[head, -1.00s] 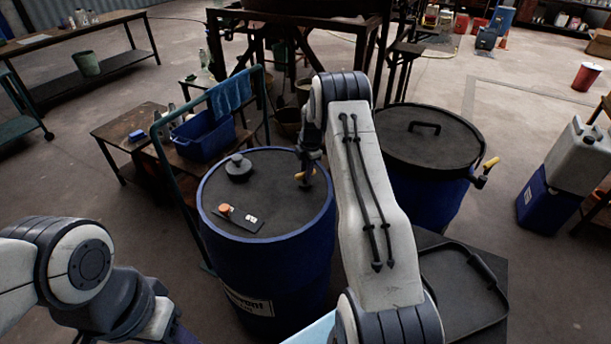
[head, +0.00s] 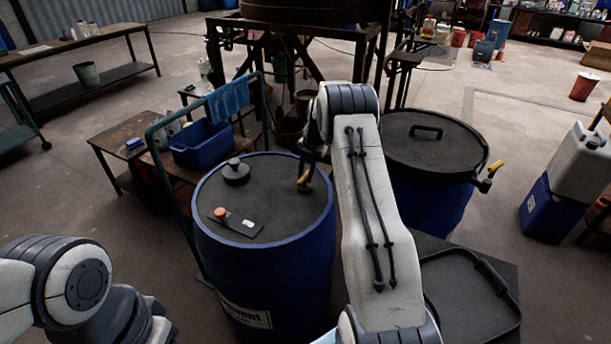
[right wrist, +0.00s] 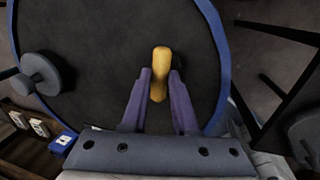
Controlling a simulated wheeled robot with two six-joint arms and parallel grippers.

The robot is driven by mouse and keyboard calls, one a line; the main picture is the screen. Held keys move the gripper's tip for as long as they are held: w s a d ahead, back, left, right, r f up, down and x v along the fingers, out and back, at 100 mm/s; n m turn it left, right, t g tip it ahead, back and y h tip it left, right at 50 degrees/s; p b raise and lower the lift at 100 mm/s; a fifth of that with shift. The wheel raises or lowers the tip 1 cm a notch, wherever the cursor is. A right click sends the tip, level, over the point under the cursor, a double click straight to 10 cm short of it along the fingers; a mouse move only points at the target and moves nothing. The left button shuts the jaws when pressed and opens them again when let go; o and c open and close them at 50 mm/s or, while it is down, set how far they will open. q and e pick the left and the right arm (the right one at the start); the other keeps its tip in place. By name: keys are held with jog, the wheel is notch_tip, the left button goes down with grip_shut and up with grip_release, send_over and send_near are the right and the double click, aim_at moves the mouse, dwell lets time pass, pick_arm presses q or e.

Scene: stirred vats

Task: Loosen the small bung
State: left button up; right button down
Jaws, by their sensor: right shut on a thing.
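A blue drum (head: 275,275) with a dark flat top stands in front of me. A yellow handle (head: 303,185) stands near the right edge of its top; it also shows in the right wrist view (right wrist: 160,75). My right gripper (right wrist: 160,76) is shut on this handle, with a finger on each side of it. A dark grey round plug (head: 237,171) sits near the far left edge of the top. What lies under the yellow handle is hidden, so I cannot tell whether the small bung is there. My left arm shows at the lower left, but its gripper is out of view.
An orange cap (head: 221,213) and a small white piece lie on a dark plate (head: 237,224) on the drum. A second drum with a dark lid (head: 425,145) stands close at the right. A trolley with a blue tub (head: 202,143) stands behind at the left.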

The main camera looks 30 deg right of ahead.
jog(key=shift+s+a, duration=0.1)
jog(key=c, duration=0.7)
grip_release()
jog(key=shift+r, duration=0.55)
jog(key=r, duration=0.3)
jog(key=s+r, duration=0.1)
jog(key=r, duration=0.2)
jog(key=d+r+b, duration=0.1)
jog(key=r, duration=0.2)
jog(key=shift+s+d, duration=0.1)
jog(key=shift+s, duration=0.25)
jog(key=shift+r, duration=0.1)
